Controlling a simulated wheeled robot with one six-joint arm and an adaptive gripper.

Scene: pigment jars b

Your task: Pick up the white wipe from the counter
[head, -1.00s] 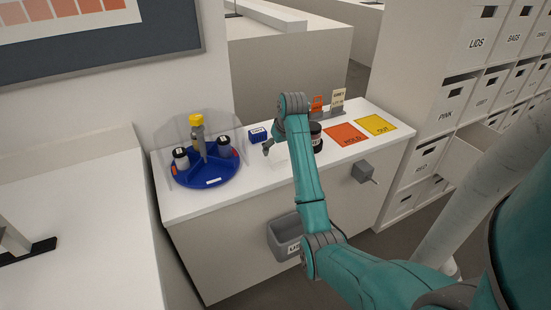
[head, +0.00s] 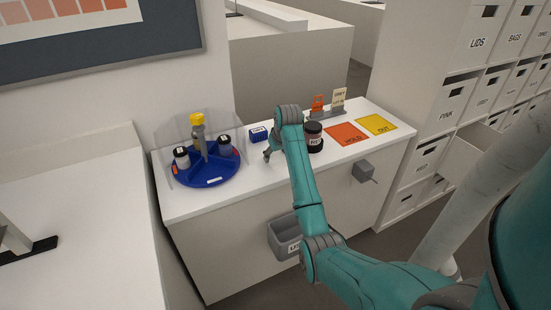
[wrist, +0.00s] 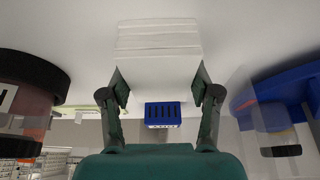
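The white wipe (wrist: 157,40) lies on the white counter (head: 205,203), pale and faintly ridged, at the top middle of the wrist view. In the head view I cannot make it out against the counter and behind my arm. My gripper (wrist: 165,88) is open, its two dark green fingers wide apart. The fingertips are at the near edge of the wipe, roughly in line with its two sides; I cannot tell whether they touch it. In the head view my gripper (head: 268,155) is low over the counter, just in front of the small blue box.
The blue box (head: 258,134) stands close behind my gripper. A dark-lidded jar (head: 314,138) is to the right, beside my arm. A blue turntable (head: 207,180) with containers and a clear guard is to the left. Orange (head: 346,134) and yellow (head: 376,125) mats lie farther right.

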